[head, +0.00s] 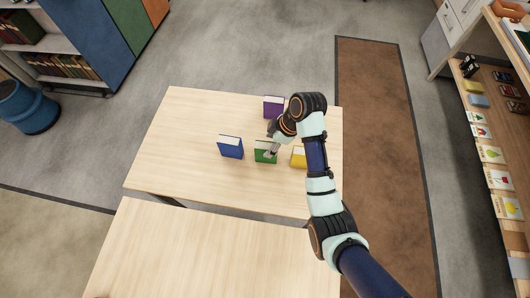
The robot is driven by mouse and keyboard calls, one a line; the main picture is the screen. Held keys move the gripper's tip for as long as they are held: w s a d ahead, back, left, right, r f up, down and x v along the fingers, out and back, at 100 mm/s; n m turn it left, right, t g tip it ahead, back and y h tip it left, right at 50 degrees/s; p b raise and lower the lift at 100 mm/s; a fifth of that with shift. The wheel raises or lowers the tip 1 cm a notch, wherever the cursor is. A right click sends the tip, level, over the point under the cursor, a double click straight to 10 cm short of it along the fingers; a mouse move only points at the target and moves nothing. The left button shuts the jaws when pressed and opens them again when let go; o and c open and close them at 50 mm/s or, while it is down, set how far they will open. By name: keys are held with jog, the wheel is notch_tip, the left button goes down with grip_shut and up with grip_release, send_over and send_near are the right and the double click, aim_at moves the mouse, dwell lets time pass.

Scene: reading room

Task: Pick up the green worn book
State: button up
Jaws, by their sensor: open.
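The green book (262,156) stands upright on the far wooden table, between a blue book on its left and a yellow book on its right. Whether its cover is worn is too small to tell. My gripper (268,152) is open at the green book's top edge and covers part of it. I cannot tell whether the fingers touch the book or straddle it.
A blue book (230,147), a yellow book (299,157) and a purple book (273,106) stand nearby on the far table (180,125). The yellow one is partly behind my arm. The near table (190,250) is bare. The far table's left side is clear.

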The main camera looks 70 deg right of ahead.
jog(key=b+x, duration=0.1)
jog(key=x, duration=0.4)
jog(key=shift+w+b, duration=0.25)
jog(key=shift+b, duration=0.05)
grip_shut()
